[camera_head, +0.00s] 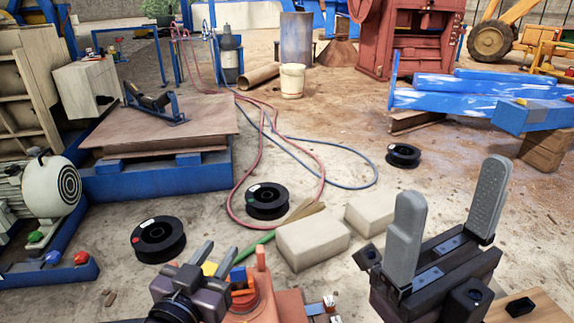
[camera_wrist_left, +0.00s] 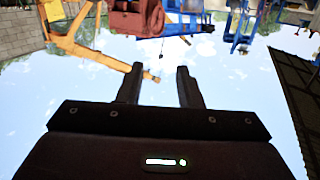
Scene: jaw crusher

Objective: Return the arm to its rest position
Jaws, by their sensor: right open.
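My left gripper (camera_head: 213,258) is at the bottom of the head view, left of centre, with two short grey fingers pointing up. My right gripper (camera_head: 447,205) is at the lower right of the head view. Its two grey fingers point up, wide apart, with nothing between them. Both grippers appear raised in front of the ground. Most of both arms is out of view.
Black spools (camera_head: 158,239) and pale blocks (camera_head: 312,243) lie on the ground beyond the grippers. An orange object (camera_head: 262,295) is close beside my left gripper. Red and blue hoses (camera_head: 262,150) cross the middle. A white motor (camera_head: 52,185) stands left; blue beams (camera_head: 455,101) lie right.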

